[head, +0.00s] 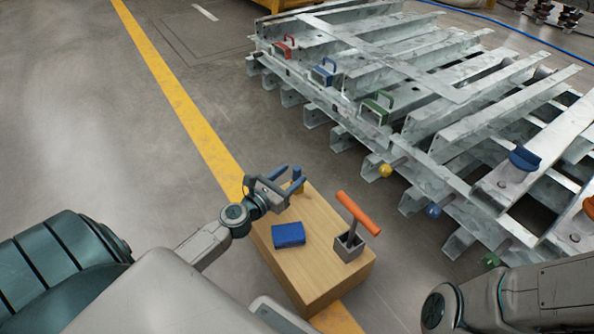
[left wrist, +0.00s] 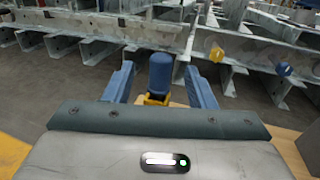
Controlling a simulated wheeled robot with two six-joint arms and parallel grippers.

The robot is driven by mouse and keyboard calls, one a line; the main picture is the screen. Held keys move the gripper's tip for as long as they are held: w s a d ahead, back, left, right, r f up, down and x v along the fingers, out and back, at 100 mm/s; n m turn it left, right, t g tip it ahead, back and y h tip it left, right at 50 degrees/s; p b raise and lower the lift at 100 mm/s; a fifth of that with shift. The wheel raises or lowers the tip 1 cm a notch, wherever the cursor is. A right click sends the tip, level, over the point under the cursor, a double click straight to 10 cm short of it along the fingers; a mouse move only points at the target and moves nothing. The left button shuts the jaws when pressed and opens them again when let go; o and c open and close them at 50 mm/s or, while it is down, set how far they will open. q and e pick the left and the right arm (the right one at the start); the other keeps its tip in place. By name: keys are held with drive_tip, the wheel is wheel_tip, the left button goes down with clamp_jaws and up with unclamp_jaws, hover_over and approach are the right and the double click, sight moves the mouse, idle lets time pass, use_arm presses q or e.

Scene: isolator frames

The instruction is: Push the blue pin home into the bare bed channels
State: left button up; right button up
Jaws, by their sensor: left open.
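My left gripper (head: 297,173) is open above the far end of a wooden block. Its blue fingers stand on either side of a blue-capped upright piece with a yellow base (left wrist: 160,72), with gaps showing at both sides in the left wrist view. A round blue pin head (head: 433,210) shows at the near edge of the galvanized bed channels (head: 455,128). A blue handle (head: 525,158) stands on the channels farther right. I cannot tell which blue part is the task's pin. My right gripper is out of view; only its arm shows at lower right.
The wooden block (head: 325,285) also carries a blue box (head: 288,235) and an orange T-handle (head: 358,213) in a grey holder. Yellow (head: 385,170) and green (head: 490,260) knobs show along the bed edge. Grey floor is clear at left, around the yellow line (head: 180,95).

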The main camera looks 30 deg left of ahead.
sight(301, 168)
use_arm(q)
drive_tip(key=w, duration=0.1)
drive_tip(key=w+p, duration=0.1)
drive_tip(key=w, duration=0.3)
drive_tip(key=shift+d+f, duration=0.1)
drive_tip(key=shift+d, duration=0.25)
drive_tip(key=shift+c, duration=0.4)
drive_tip(key=c, duration=1)
